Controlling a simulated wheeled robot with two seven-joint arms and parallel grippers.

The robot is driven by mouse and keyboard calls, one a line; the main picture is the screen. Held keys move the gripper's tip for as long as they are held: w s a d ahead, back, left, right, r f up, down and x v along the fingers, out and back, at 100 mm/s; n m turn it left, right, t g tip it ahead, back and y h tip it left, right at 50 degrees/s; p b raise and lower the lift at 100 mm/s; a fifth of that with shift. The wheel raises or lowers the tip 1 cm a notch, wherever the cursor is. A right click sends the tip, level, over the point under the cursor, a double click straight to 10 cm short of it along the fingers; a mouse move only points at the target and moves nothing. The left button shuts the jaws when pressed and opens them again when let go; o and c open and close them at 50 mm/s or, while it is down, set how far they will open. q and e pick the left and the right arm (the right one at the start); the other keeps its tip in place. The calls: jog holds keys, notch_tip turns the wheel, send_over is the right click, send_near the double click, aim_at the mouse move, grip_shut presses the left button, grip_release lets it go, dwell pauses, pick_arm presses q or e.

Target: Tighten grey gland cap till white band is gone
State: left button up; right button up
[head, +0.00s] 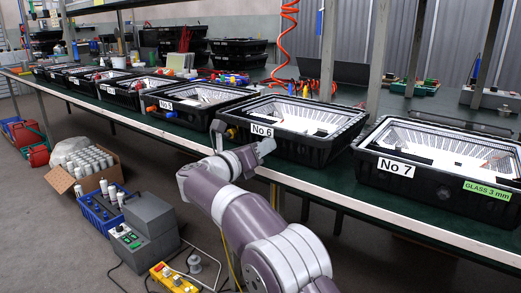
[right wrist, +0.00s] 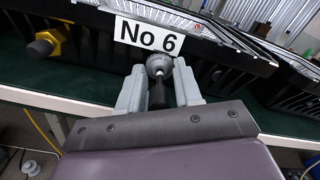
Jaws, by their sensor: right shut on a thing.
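The floodlight housing No 6 (head: 345,133) stands on the green bench, and its front with the label (right wrist: 147,36) fills the top of the right wrist view. A round grey gland cap (right wrist: 159,61) sits on the housing's front just below the label, with a black stub (right wrist: 157,96) pointing out toward me. My right gripper (head: 243,138) is at the front of No 6; in the right wrist view its fingers (right wrist: 160,69) are shut on the grey cap from both sides. My left gripper is not in view.
A yellow gland with a dark plug (right wrist: 45,44) is on the same front, left of the cap. Housing No 7 (head: 448,180) stands to the right and No 5 (head: 187,107) to the left. A grey control box (head: 150,217) is on the floor.

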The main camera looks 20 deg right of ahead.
jog(key=shift+f, duration=0.25)
jog(key=o, duration=1)
jog(key=shift+r, duration=0.15)
jog(key=shift+o, duration=0.2)
jog(key=shift+a, duration=0.1)
jog(key=p+v, duration=0.3)
jog(key=v, duration=0.9)
jog(key=shift+s+a+p, duration=0.2)
jog(key=shift+s+p, duration=0.1)
jog(key=shift+p, duration=0.05)
